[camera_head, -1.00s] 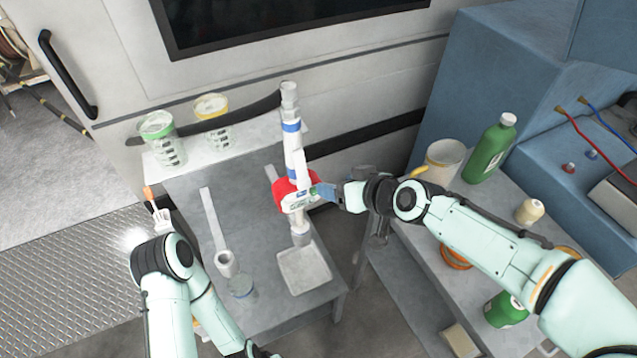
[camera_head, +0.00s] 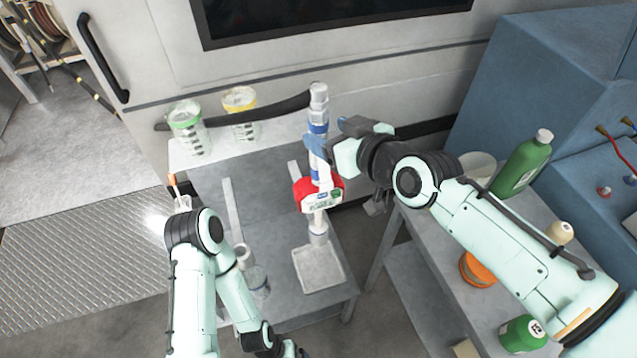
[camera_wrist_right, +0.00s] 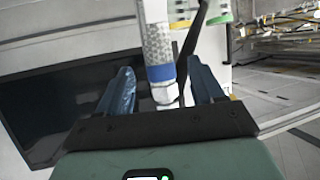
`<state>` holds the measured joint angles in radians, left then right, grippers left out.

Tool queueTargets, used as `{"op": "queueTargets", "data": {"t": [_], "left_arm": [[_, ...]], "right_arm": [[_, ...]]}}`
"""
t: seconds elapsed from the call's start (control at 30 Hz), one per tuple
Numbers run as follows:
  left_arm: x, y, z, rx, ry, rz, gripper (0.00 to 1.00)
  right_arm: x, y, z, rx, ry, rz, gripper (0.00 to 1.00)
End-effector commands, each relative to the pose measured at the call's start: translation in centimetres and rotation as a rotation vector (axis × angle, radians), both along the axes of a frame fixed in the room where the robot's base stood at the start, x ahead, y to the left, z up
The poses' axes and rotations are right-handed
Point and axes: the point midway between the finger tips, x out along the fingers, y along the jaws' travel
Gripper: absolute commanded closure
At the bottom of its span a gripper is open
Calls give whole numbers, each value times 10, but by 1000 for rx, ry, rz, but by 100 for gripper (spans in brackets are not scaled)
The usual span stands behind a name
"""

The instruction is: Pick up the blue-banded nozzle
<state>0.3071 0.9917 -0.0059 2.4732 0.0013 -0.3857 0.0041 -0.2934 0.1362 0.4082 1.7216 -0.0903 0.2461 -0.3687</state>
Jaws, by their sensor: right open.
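The blue-banded nozzle (camera_head: 318,129) is a white upright tube with blue bands, standing above a red-and-white part (camera_head: 318,195) on the grey table. My right gripper (camera_head: 316,148) reaches in from the right at the height of the bands, its blue fingers partly covering the tube. In the right wrist view, the blue band and pale end of the nozzle (camera_wrist_right: 161,73) lie between the two spread blue fingers (camera_wrist_right: 160,90), with a gap on each side. The right gripper is open; nothing is gripped.
A shallow pale tray (camera_head: 345,275) lies below the nozzle on the table. A green-lidded cup (camera_head: 187,130) and a yellow-lidded cup (camera_head: 240,112) stand at back left. Green bottles (camera_head: 522,165) and an orange container (camera_head: 477,270) are on the right bench.

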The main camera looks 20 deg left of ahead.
Motion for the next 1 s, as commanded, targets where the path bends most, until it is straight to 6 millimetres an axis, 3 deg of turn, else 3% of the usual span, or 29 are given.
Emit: {"op": "queueTargets", "data": {"t": [0.3,0.57,0.6,0.8,1.0], "left_arm": [[7,0,17,-1,-8,0,0],[7,0,16,-1,-8,0,0],[7,0,16,0,-8,0,0],[7,0,16,0,-8,-1,0],[7,0,16,0,-8,0,0]], "right_arm": [[25,30,-18,0,0,3,33],[27,31,-21,0,0,0,33],[27,31,-21,0,0,0,40],[27,31,-21,0,0,0,100],[27,31,-21,-1,0,0,100]]}}
